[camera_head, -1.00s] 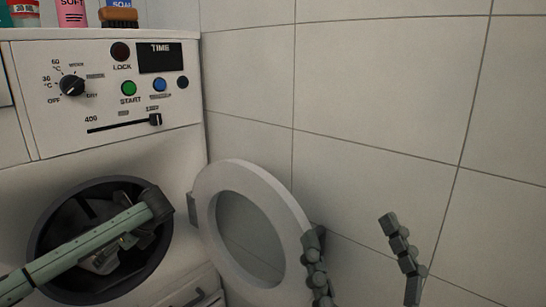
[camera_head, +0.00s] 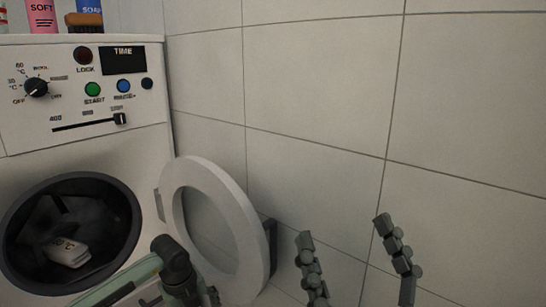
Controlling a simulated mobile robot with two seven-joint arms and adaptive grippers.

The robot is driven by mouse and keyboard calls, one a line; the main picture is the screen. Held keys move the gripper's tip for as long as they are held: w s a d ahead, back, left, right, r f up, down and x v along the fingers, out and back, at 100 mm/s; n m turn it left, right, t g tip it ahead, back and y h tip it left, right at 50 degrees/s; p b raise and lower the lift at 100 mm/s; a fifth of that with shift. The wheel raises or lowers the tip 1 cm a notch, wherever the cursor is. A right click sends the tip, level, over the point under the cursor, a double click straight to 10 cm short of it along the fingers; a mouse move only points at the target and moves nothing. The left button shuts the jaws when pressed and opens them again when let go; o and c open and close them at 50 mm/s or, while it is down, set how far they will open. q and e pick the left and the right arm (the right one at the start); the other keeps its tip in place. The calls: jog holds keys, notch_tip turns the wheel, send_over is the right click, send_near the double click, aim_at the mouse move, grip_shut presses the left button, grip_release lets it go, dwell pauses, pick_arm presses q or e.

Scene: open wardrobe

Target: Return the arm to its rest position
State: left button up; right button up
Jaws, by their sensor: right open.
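My right gripper (camera_head: 345,240) is at the lower right, its two dark jointed fingers well apart, with only bare wall tile visible between them. My green left arm (camera_head: 125,288) comes in at the bottom, below the drum opening and in front of the lower part of the open door. Dark parts show at its end (camera_head: 178,268), cut off by the frame edge; its finger state cannot be made out. The washing machine (camera_head: 140,160) stands at the left with its round door (camera_head: 180,190) swung open to the right.
A small pale item with dark marks (camera_head: 68,252) lies inside the dark drum (camera_head: 105,225). A tiled wall (camera_head: 300,100) closes off the right side.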

pick_arm(q)
jog(key=s+d+m+g+h, duration=0.2)
jog(key=s+d+h, duration=0.3)
jog(key=s+d, duration=0.45)
jog(key=s+d+r+m+g+h, duration=0.1)
jog(key=s+d+r+m+h, duration=0.1)
jog(key=s+d+r+h, duration=0.95)
notch_tip(320, 180, up, 14)
jog(key=s+n+t+h, duration=0.1)
jog(key=n+t+h, duration=0.4)
jog(key=w+a+r+n+t+y, duration=0.2)
jog(key=a+r+n+t+y, duration=0.3)
jog(key=n+t, duration=0.5)
jog(key=w+a+r+n+t+y, duration=0.3)
jog(key=a+r+n+t+y, duration=0.3)
jog(key=n, duration=0.7)
jog(key=t+y, duration=0.2)
jog(key=t, duration=0.2)
jog(key=shift+a+r+n+y, duration=0.2)
jog(key=shift+a+n+y, duration=0.15)
jog(key=shift+n, duration=0.05)
